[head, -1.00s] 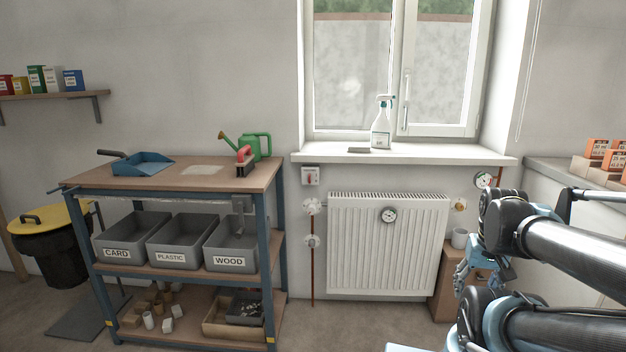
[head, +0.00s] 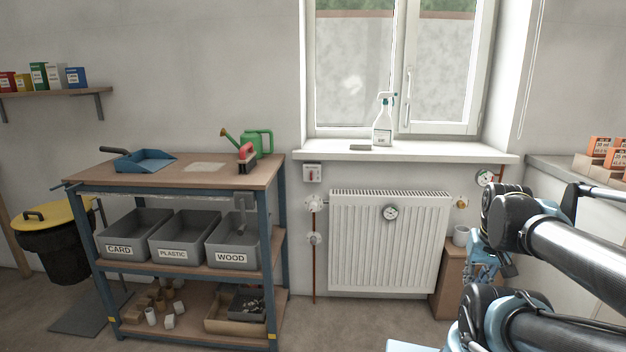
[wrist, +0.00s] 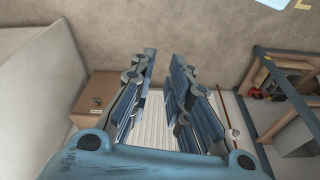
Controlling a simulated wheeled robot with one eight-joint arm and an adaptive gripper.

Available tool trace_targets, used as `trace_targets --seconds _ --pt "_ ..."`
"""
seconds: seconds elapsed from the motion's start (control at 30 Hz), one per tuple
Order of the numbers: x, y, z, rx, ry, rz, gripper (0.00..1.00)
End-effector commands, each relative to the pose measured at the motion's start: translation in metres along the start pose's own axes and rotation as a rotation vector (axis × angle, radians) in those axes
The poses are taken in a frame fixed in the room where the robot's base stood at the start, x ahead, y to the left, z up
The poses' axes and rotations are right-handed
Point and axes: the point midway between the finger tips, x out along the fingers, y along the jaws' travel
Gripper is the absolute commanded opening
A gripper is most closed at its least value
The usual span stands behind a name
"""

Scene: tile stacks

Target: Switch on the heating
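A white ribbed radiator (head: 388,260) hangs below the window, with a round dial (head: 390,212) on its front. Left of it are a small box with a red mark (head: 312,173), an upper white knob (head: 315,203) and a lower white knob (head: 314,238) by a copper pipe. At its right are a brass-coloured valve (head: 461,202) and a round gauge (head: 485,178). My gripper (head: 484,268) is right of the radiator, partly behind my arm. In the wrist view my gripper (wrist: 164,70) is open and empty, with the radiator (wrist: 154,122) showing between its fingers.
A shelved workbench (head: 180,172) with bins stands left. A spray bottle (head: 383,120) is on the windowsill (head: 440,153). Floor before the radiator looks clear.

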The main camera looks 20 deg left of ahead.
Motion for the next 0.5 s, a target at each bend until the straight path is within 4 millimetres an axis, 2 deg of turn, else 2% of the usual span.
trace_targets --seconds 0.17,0.5 --pt "-0.008 -0.02 -0.04 -0.017 0.078 -0.058 0.0" --pt "-0.029 -0.08 -0.136 -0.032 0.273 -0.217 0.0"
